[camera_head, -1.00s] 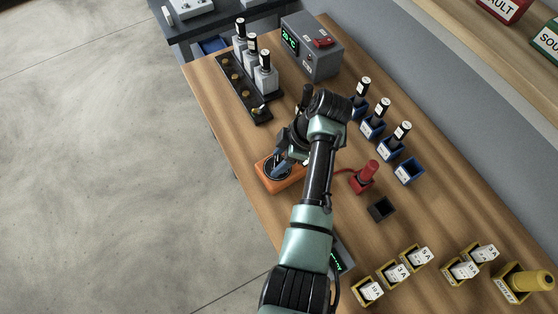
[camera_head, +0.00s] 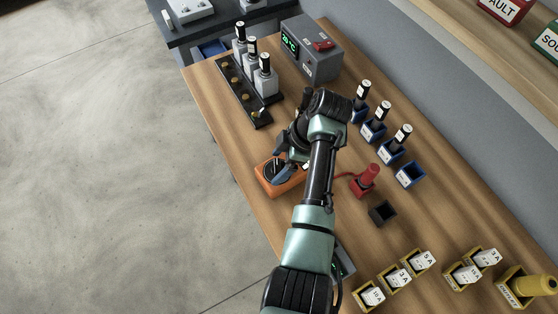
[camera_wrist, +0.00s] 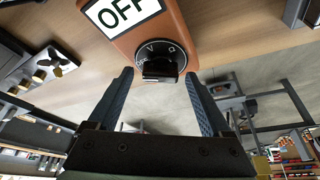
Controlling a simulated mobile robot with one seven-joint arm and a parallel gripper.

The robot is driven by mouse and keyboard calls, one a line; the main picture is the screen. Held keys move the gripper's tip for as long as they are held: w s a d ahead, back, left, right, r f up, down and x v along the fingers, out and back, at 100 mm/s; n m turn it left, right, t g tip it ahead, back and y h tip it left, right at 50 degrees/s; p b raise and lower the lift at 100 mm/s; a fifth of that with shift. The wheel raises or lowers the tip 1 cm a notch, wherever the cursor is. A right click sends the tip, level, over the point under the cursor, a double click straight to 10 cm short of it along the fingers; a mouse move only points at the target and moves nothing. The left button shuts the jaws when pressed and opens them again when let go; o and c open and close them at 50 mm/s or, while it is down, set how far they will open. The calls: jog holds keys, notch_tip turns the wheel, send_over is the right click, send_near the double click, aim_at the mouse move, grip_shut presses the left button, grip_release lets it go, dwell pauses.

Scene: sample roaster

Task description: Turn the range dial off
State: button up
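The orange meter (camera_head: 290,189) lies near the left edge of the wooden bench, partly hidden by my gripper. In the wrist view its orange body (camera_wrist: 180,30) carries a white display (camera_wrist: 122,12) reading "OFF". The round black range dial (camera_wrist: 158,60) has white marks and a raised bar knob. My gripper (camera_wrist: 159,74) is open, with one blue finger on each side of the dial and visible gaps between the fingers and the knob. In the head view my gripper (camera_head: 279,166) is over the dial end of the meter.
A red tool (camera_head: 366,180) with a red lead stands right of the meter. Blue holders (camera_head: 409,174) with black-capped items line the right. A black rack (camera_head: 240,92) and grey temperature box (camera_head: 318,62) are behind. Yellow fuse holders (camera_head: 395,281) sit in front.

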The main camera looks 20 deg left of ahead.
jog(key=shift+r, duration=0.15)
jog(key=p+v, duration=0.1)
jog(key=v, duration=1.1)
jog(key=shift+d+r, duration=0.25)
jog(key=shift+r, duration=0.05)
jog(key=shift+w, duration=0.1)
jog(key=w+a+r+m+t, duration=0.1)
jog(key=w+r+m+t, duration=0.5)
jog(key=w+r+t, duration=0.55)
notch_tip(320, 180, up, 14)
jog(key=d+m+t, duration=0.1)
jog(key=m+t, duration=0.2)
jog(key=m, duration=0.1)
jog(key=s+d+r+m+t, duration=0.2)
jog(key=s+r+m+t, duration=0.15)
jog(key=r, duration=0.55)
jog(key=s+d+r+m+t, duration=0.2)
jog(key=d+r+m+t, duration=0.15)
jog(key=r, duration=0.55)
jog(key=s+d+r+m+t+h, duration=0.1)
jog(key=s+r+m+t+h, duration=0.1)
jog(key=s+r, duration=0.4)
jog(key=s+d+r+m+t+h, duration=0.2)
jog(key=s+r+m+t, duration=0.1)
jog(key=s+r+t, duration=0.2)
jog(key=shift+s+d+r, duration=0.3)
jog(key=shift+s+r, duration=0.15)
jog(key=shift+s, duration=0.65)
